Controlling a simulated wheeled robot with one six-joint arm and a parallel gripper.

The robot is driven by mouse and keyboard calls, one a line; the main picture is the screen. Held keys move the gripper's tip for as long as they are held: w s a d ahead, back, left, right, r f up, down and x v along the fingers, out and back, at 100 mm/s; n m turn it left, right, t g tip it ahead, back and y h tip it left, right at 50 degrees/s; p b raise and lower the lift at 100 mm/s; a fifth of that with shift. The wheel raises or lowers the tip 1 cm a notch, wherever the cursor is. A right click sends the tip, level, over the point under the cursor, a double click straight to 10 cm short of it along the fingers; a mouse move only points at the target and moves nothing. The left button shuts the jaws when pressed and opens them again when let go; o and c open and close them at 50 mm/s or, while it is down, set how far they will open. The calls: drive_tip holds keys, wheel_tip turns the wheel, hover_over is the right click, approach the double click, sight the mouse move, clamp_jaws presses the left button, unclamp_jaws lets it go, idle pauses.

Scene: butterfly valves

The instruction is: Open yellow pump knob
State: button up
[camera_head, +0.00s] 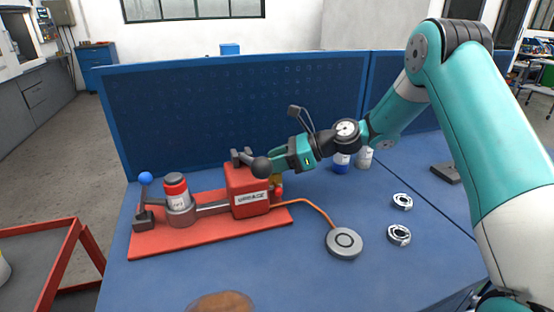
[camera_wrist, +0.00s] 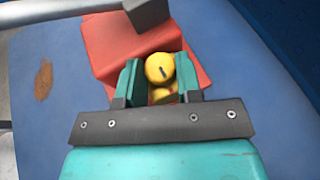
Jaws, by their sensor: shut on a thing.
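The yellow knob (camera_wrist: 159,67) shows in the wrist view between the two teal fingers of my gripper (camera_wrist: 158,82). The fingers are closed on its sides, and it has a small dark slot on its face. The rest of the knob is hidden there. The pump's red body (camera_wrist: 100,45) shows behind the knob in the wrist view.
A dark ball-ended handle (camera_head: 262,165) sticks out above the pump, close to my gripper. The pump stands on a red base plate (camera_head: 150,244) on the blue table (camera_head: 290,275). A hose runs to a grey disc (camera_head: 344,243). Two metal rings lie at the right.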

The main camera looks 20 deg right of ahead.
drive_tip(key=p, duration=0.1)
drive_tip(key=n+g+p, duration=0.1)
drive_tip(key=p, duration=0.1)
drive_tip(key=shift+w+r+g+y, duration=0.2)
drive_tip(key=shift+r+g+y, duration=0.1)
drive_tip(key=shift+r, duration=0.1)
drive_tip(key=shift+w+f+n+g+p, duration=0.1)
drive_tip(key=shift+f+n+g+p, duration=0.1)
drive_tip(key=shift+n+g+p, duration=0.55)
drive_tip(key=shift+f+n+g+p, duration=0.15)
drive_tip(key=shift+n+g+p, duration=0.45)
drive_tip(key=shift+n+g, duration=0.25)
drive_tip(key=o, duration=0.9)
drive_tip(key=shift+o, duration=0.2)
wheel_tip(320, 180, up, 6)
drive_tip(key=shift+f, duration=0.1)
wheel_tip(320, 180, up, 14)
drive_tip(key=p, duration=1.4)
